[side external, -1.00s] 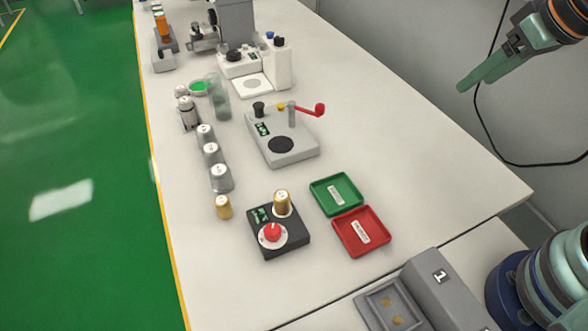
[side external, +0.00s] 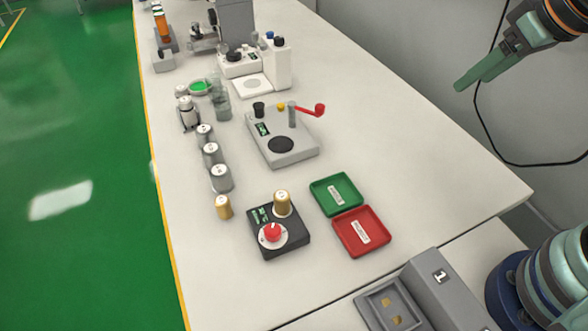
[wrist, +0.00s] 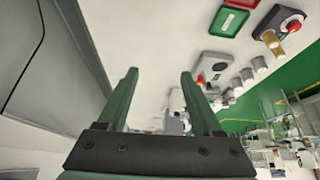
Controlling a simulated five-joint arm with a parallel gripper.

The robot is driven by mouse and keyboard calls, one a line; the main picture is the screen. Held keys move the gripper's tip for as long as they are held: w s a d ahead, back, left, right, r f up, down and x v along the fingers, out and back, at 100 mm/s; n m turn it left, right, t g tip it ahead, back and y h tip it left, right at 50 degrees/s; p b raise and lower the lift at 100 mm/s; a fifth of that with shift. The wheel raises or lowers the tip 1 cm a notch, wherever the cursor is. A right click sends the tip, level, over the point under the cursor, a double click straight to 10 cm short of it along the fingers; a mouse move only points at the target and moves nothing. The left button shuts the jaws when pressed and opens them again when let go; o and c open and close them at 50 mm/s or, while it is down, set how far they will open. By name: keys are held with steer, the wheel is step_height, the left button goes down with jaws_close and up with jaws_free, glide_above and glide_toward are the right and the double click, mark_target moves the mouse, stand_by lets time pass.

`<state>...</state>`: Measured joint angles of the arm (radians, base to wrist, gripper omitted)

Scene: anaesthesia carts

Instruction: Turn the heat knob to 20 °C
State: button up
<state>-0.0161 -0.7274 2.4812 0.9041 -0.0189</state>
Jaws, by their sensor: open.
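A red knob (side external: 272,232) with a white dial ring sits on the front of a small dark box (side external: 292,243). The box has small green displays and a gold cylinder (side external: 282,204) standing at its back. The dial marks are too small to read. In the wrist view the red knob (wrist: 293,24) shows at the top right. My gripper (side external: 478,82) is at the upper right in the side view, above the bench and well away from the box. In the wrist view my gripper (wrist: 159,78) has its two green fingers apart with nothing between them.
A green tray (side external: 354,189) and a red tray (side external: 381,248) lie right of the box. A grey device (side external: 305,156) with a red-ended lever stands behind. Several metal cylinders (side external: 211,154) line the left. The bench's right half is clear. A grey unit (side external: 443,290) stands at the front right.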

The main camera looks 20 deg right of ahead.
steer(key=w+a+n+g+y, duration=0.1)
steer(key=w+a+n, duration=0.15)
steer(key=a, duration=0.25)
steer(key=w+a+n+g, duration=0.1)
steer(key=w+a+n, duration=0.1)
steer(key=a+n, duration=0.2)
steer(key=n+g+h, duration=0.1)
steer(key=n+g, duration=0.3)
steer(key=n, duration=1)
glide_above(273, 229)
step_height(273, 229, down, 10)
step_height(273, 229, down, 12)
steer(key=shift+r, duration=0.25)
jaws_close()
